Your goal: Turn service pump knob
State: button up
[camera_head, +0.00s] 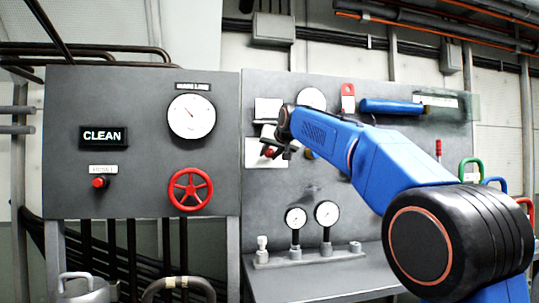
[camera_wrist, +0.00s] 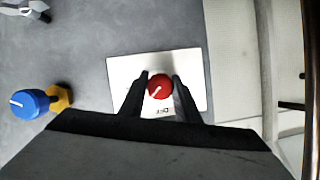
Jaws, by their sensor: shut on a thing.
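The red knob (camera_wrist: 160,86) sits on a white plate (camera_wrist: 189,64) on the grey panel. In the wrist view it has a white pointer line that slants toward the lower left. My gripper (camera_wrist: 159,84) has one dark finger on each side of the knob and is shut on it. The lettering on the plate is too small to read.
A blue knob on a yellow base (camera_wrist: 30,103) is left of the plate in the wrist view. The left panel carries a red handwheel (camera_head: 190,189), a red button (camera_head: 99,182) and a large gauge (camera_head: 191,116). Two small gauges (camera_head: 326,213) stand below my gripper.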

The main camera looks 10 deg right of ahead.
jog(key=n+h, duration=0.2)
jog(key=n, duration=0.1)
jog(key=shift+a+n+h, duration=0.1)
jog(key=shift+n+h, duration=0.2)
jog(key=shift+n, duration=0.1)
jog(key=shift+n+h, duration=1)
jog(key=shift+n, duration=0.4)
jog(key=o, duration=1)
jog(key=shift+o, duration=0.2)
jog(key=v, duration=1.7)
jog(key=shift+s+f, duration=0.25)
jog(key=shift+s, duration=0.05)
